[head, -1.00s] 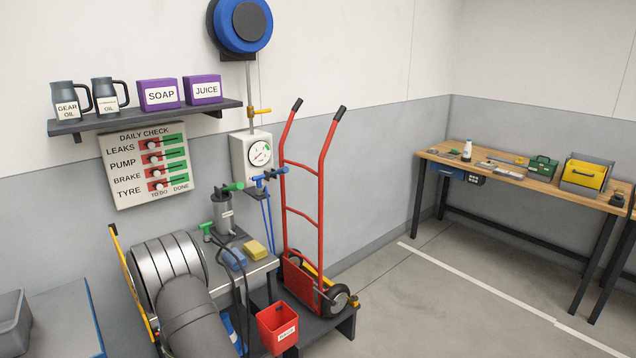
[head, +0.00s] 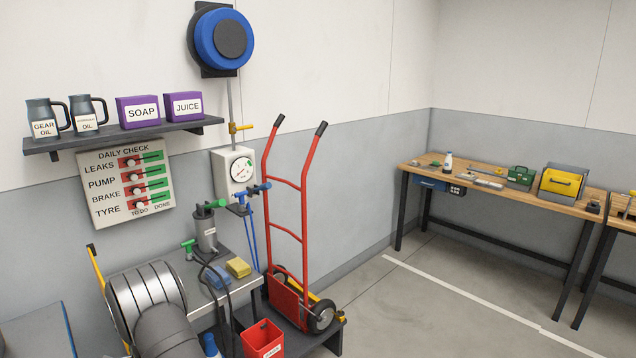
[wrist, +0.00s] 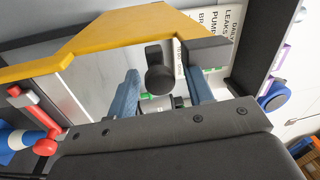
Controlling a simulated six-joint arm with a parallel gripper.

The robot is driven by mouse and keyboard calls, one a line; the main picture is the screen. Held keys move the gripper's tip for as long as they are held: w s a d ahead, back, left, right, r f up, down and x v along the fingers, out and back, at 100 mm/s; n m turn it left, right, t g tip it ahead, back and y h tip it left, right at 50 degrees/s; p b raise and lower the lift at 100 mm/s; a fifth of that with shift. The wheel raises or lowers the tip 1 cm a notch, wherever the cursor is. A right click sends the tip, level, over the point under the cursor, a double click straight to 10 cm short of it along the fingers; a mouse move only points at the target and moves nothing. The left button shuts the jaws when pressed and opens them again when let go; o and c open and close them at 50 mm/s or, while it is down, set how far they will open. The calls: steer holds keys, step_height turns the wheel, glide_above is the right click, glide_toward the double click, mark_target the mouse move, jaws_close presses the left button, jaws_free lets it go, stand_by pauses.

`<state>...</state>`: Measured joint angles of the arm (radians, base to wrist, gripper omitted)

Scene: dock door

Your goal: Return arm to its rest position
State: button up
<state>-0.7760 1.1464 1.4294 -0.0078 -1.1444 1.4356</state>
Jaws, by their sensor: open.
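My gripper (wrist: 161,78) shows in the wrist view. Its two blue-grey fingers stand apart above the dark palm, and I see nothing held between them. A dark rounded knob shows between the fingers, and I cannot tell how far beyond them it is. A corner of the daily check board (wrist: 225,22) shows turned on its side at the top of the wrist view. In the head view I cannot make out my gripper. The board (head: 157,180) hangs there on the wall below the shelf.
A shelf (head: 125,137) holds jugs and purple boxes. A wooden workbench (head: 480,185) stands right. The floor between is clear.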

stand_by(0.4)
steer(key=v, duration=1.6)
steer(key=x, duration=1.5)
steer(key=shift+w+a, duration=0.2)
steer(key=shift+s+a+r+n, duration=0.2)
steer(key=shift+s+a+n, duration=0.05)
steer(key=shift+a+n, duration=0.4)
steer(key=s+a+f+n+g, duration=0.2)
steer(key=s+a+f+n, duration=0.5)
steer(key=n, duration=0.9)
steer(key=shift+s+a+f+g+y, duration=0.35)
steer(key=shift+s+a+g+y, duration=0.05)
steer(key=shift+s+a, duration=0.6)
steer(key=shift+n, duration=0.25)
